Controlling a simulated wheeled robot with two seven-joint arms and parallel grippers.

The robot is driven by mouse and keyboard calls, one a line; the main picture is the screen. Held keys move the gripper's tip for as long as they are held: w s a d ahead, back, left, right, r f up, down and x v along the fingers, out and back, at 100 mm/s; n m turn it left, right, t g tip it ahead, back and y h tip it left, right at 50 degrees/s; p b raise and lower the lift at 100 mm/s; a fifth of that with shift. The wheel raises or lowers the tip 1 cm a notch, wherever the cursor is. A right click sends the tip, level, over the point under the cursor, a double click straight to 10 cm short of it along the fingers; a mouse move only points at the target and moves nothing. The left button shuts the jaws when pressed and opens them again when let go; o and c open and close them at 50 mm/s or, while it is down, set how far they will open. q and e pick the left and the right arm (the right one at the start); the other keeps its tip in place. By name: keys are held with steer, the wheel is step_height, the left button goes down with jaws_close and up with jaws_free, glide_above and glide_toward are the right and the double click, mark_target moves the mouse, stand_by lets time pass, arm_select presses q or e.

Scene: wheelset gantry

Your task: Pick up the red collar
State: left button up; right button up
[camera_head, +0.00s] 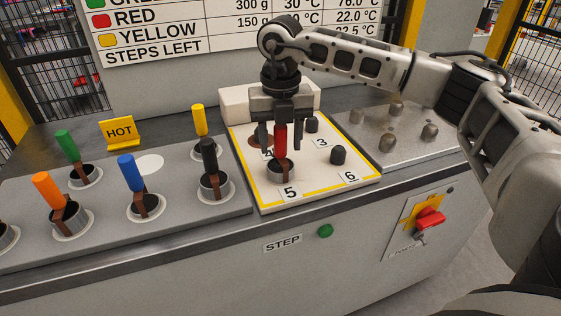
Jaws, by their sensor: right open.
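The red collar (280,170) sits at the spot marked 5 on the white, yellow-edged board (335,192), with its red handle standing upright. My right gripper (279,143) comes down from above and is open. Its two fingers appear on either side of the red handle, and I cannot tell whether either touches it. The top of the handle is partly hidden by the gripper. My left gripper is not in view.
Orange, green, blue, yellow and black handled collars stand on the grey panel (110,224) at left, by a yellow HOT sign (120,133). Dark pegs stand near 3 and 6. A metal plate (410,158) with several knobs is at right. The counter front has a green STEP button (325,231) and red switch (430,219).

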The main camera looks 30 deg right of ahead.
jaws_close()
steer(key=shift+r, duration=0.15)
stand_by(1.1)
